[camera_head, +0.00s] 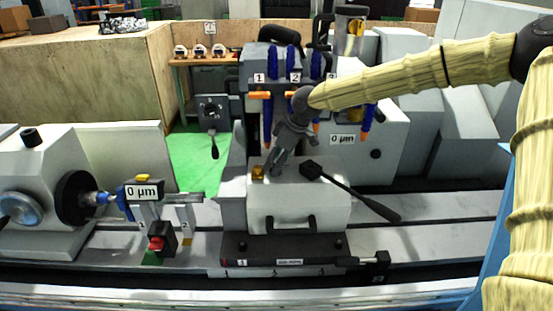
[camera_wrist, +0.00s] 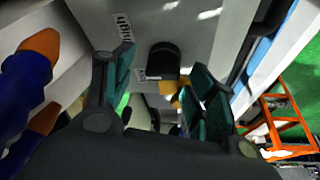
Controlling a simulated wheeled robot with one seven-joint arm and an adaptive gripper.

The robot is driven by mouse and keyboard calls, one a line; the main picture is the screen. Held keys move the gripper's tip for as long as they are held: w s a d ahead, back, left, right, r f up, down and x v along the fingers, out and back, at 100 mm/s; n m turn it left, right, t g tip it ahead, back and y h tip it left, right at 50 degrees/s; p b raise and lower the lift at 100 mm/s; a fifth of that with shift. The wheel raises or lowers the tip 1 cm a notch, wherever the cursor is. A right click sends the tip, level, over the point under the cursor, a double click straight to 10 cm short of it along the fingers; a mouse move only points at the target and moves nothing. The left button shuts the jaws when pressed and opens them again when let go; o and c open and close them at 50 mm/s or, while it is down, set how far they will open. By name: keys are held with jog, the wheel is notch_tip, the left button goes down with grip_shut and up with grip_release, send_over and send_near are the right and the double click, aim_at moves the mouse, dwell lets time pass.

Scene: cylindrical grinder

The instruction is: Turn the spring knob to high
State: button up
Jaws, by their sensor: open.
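A black round knob (camera_wrist: 163,60), which looks like the spring knob, stands on a light grey face in the wrist view. A "high" label (camera_wrist: 123,27) is up and left of it, and a second label (camera_wrist: 150,75), too small to read, is beside its lower edge. My gripper (camera_wrist: 160,66) is open and empty, its dark green finger pads on either side of the knob in the picture; I cannot tell whether they touch it. In the head view, my gripper (camera_head: 277,166) points down at the top of the white tailstock housing (camera_head: 298,213). I cannot make out the knob there.
A black lever (camera_head: 355,192) slopes down right of my gripper. A small yellow-brown part (camera_head: 258,172) is just left of it. Blue hoses with orange nozzles (camera_wrist: 25,85) are close at left in the wrist view. The workhead (camera_head: 45,200) stands at far left.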

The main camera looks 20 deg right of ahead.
jog(key=shift+w+a+f, duration=0.1)
jog(key=shift+w+f, duration=0.15)
jog(key=shift+f, duration=0.05)
jog(key=shift+s+r, duration=0.25)
jog(key=shift+s, duration=0.2)
jog(key=shift+w+f, duration=0.2)
jog(key=shift+w, duration=0.05)
jog(key=c, duration=0.7)
jog(key=shift+c, duration=1.4)
jog(key=shift+r, duration=0.1)
